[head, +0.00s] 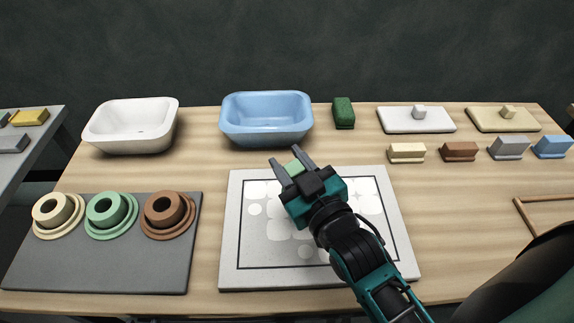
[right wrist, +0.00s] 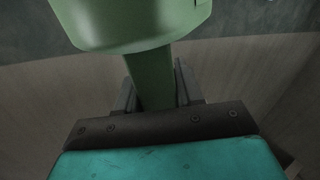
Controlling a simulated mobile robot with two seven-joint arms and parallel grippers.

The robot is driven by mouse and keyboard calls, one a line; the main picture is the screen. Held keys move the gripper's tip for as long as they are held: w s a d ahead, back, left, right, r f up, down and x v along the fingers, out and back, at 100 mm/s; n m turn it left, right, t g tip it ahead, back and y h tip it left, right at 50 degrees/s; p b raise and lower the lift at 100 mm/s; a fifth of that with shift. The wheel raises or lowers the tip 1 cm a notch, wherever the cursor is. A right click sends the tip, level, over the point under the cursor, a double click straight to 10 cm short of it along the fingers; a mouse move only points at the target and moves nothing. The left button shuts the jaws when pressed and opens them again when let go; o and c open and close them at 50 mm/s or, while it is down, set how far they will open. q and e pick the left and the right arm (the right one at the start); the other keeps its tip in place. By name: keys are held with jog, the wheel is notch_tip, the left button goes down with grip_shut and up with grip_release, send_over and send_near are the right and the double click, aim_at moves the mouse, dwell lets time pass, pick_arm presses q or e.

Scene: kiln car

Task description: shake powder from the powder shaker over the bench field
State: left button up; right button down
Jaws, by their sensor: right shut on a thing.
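My right gripper (head: 289,163) is shut on a green powder shaker (head: 294,168), of which only a small part shows between the fingers in the head view. In the right wrist view the shaker (right wrist: 135,22) has a wide rounded body and a narrower green part between the fingers. The gripper is over the bench field (head: 236,255), a pale grey board with a black square outline. My arm hides the field's lower right part. I cannot tell if powder is falling. My left gripper is not in view.
A white basin (head: 130,135) and a blue basin (head: 266,133) stand behind. A dark mat (head: 100,265) at left holds cream, green and brown ringed pieces. A dark green block (head: 343,113), two slabs (head: 415,126) and several small blocks (head: 459,151) stand at the back right.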

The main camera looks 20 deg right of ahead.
jog(key=s+d+r+m+y, duration=0.1)
jog(key=s+d+r, duration=0.1)
jog(key=s, duration=0.7)
jog(key=shift+r+m, duration=0.35)
jog(key=shift+m, duration=0.05)
jog(key=shift+s+d, duration=0.1)
